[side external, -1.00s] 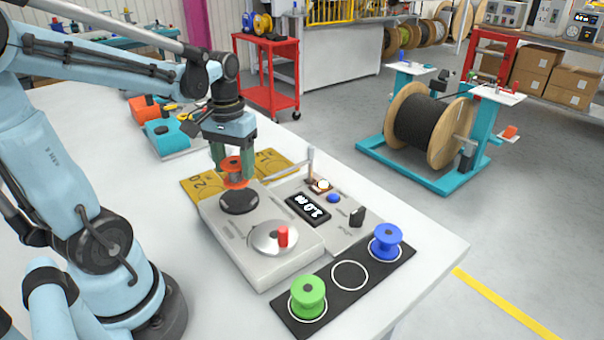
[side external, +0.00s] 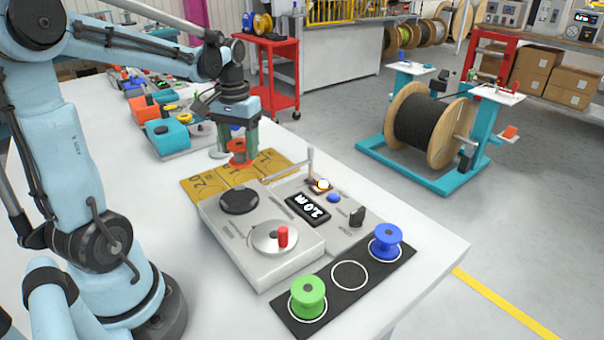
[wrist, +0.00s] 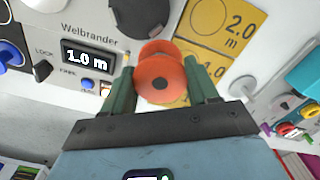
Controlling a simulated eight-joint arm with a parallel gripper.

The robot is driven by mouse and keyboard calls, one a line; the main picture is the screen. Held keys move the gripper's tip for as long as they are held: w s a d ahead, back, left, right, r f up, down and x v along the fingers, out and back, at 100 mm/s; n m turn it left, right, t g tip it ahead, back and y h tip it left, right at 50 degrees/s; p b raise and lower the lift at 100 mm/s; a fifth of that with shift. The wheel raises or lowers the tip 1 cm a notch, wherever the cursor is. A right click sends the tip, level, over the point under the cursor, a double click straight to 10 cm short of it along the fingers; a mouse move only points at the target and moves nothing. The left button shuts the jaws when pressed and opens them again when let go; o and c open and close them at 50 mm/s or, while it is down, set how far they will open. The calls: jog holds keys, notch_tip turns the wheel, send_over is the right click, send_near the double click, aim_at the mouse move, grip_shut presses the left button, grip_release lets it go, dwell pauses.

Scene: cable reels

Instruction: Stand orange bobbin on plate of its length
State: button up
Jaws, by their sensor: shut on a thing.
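The orange bobbin (side external: 238,158) is upright between the green fingers of my gripper (side external: 238,147), which is shut on it. It is over the far part of the yellow length plates (side external: 205,184); I cannot tell whether it touches them. In the wrist view the orange bobbin (wrist: 163,80) fills the space between the fingertips of my gripper (wrist: 163,88). A plate marked 2.0 m (wrist: 220,28) shows behind it, and another plate is partly hidden by the bobbin. The machine's display (wrist: 88,58) reads 1.0 m.
The grey winding machine (side external: 262,235) with a red-knobbed crank (side external: 283,237) stands in front of the plates. A green bobbin (side external: 308,297) and a blue bobbin (side external: 387,241) stand on a black strip (side external: 340,305), its middle ring empty. A teal box (side external: 167,137) stands behind left.

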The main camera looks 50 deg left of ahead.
jog(key=w+a+f, duration=0.1)
jog(key=a+f, duration=0.1)
jog(key=w+a+f, duration=0.1)
jog(key=a+f, duration=0.1)
jog(key=w+a+f, duration=0.2)
jog(key=a, duration=0.1)
jog(key=shift+f, duration=1.8)
jog(key=shift+f, duration=0.1)
jog(key=shift+f, duration=0.15)
jog(key=o, duration=1.2)
jog(key=shift+f, duration=0.1)
jog(key=shift+c, duration=0.2)
notch_tip(320, 180, up, 8)
